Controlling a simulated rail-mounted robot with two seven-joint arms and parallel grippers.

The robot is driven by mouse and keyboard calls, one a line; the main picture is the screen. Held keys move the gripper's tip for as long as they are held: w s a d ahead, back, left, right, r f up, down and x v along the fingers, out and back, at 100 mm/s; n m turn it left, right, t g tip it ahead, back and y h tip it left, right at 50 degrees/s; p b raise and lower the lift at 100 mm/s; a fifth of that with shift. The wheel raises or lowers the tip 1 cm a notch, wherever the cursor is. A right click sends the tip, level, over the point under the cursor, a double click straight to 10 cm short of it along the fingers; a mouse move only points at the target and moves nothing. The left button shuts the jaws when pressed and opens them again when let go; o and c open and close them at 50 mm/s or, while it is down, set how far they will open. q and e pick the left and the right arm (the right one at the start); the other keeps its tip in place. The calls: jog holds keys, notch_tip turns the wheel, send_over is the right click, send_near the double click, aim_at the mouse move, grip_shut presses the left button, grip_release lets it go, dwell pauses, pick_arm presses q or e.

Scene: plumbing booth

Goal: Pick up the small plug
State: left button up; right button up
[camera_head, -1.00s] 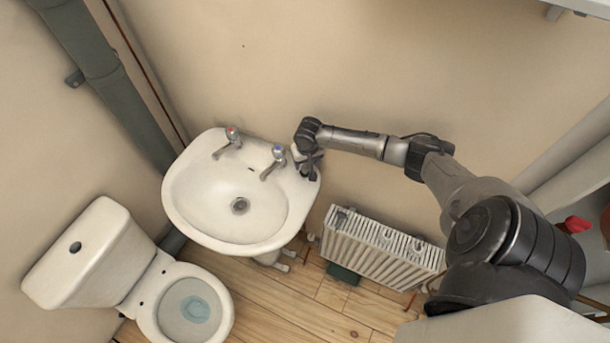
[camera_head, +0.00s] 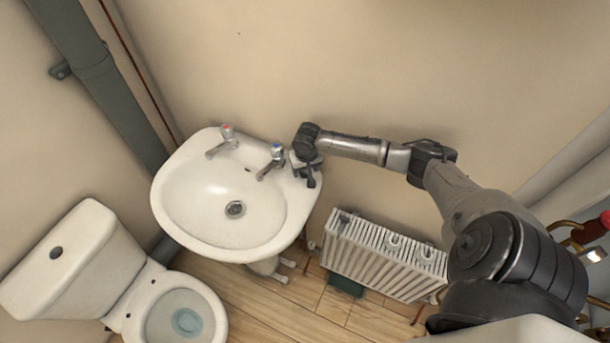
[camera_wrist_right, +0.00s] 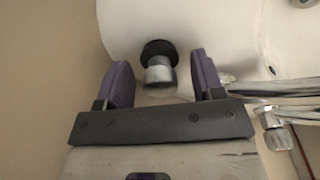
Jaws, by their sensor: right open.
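The small plug (camera_wrist_right: 159,68) shows in the right wrist view, with a black round disc and a silver cylindrical body. It is on the white sink's rim, between the two purple fingers and a little beyond them, apart from both. My right gripper (camera_wrist_right: 161,76) is open and empty around the near side of the plug. In the head view my right gripper (camera_head: 307,176) is over the right back corner of the sink (camera_head: 170,225), and the plug is hidden there. My left gripper is not in view.
The blue-marked tap (camera_head: 271,163) stands just left of my right gripper, and the red-marked tap (camera_head: 223,142) farther left. The wall (camera_head: 400,60) is close behind. A radiator (camera_head: 375,262) is below right, and a toilet (camera_head: 60,265) stands at lower left.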

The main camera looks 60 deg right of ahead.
jog(key=shift+c, duration=0.2)
jog(key=c, duration=1)
